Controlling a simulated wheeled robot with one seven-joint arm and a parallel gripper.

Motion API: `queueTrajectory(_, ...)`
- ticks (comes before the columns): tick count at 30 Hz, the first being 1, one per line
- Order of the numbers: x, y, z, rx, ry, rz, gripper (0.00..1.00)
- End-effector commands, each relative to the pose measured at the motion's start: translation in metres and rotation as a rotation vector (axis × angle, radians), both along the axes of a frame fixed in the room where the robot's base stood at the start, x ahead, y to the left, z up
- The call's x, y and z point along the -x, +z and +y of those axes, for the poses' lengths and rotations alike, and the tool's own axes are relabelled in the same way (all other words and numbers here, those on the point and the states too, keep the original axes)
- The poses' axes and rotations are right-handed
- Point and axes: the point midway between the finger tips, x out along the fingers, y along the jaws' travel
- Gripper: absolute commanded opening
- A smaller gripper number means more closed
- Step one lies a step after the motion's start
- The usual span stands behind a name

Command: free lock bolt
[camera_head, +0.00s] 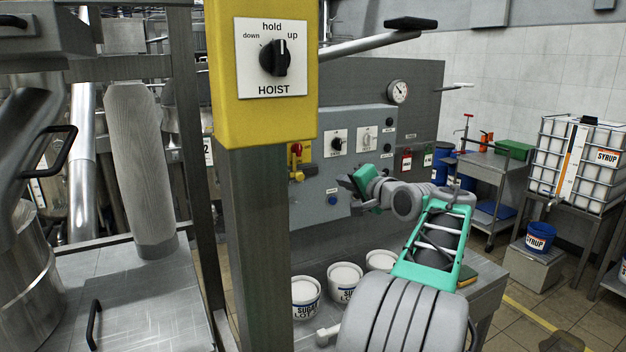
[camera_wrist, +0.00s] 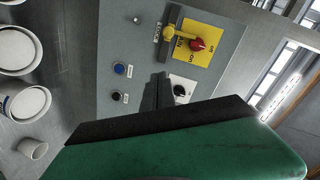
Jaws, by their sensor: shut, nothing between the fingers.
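On the grey control panel (camera_head: 350,125) is a yellow plate (camera_wrist: 199,54) with a red knob (camera_wrist: 198,45). A brass-yellow piece (camera_wrist: 170,33) with a rounded end lies across the plate's edge; it may be the lock bolt, but I cannot tell. In the head view the red knob (camera_head: 296,149) shows at the panel's left end, partly behind the post. My gripper (camera_head: 348,181) is shut and empty in front of the panel, right of the red knob. In the wrist view its dark fingers (camera_wrist: 157,90) point at the panel, apart from the yellow plate.
A blue button (camera_wrist: 120,69), a black button (camera_wrist: 117,96) and a black selector (camera_wrist: 180,91) are near my fingers. A yellow hoist box (camera_head: 262,120) on a steel post stands in front at left. White tubs (camera_head: 343,290) stand on the bench below.

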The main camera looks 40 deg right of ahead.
Motion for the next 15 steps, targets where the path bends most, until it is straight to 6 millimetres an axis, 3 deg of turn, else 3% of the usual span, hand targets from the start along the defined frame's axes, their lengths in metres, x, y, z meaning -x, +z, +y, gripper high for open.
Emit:
queueTrajectory(3,0.001,0.022,0.0,-0.017,0.018,-0.069,0.0)
queueTrajectory(15,-0.009,0.022,-0.001,-0.017,0.021,-0.07,0.0)
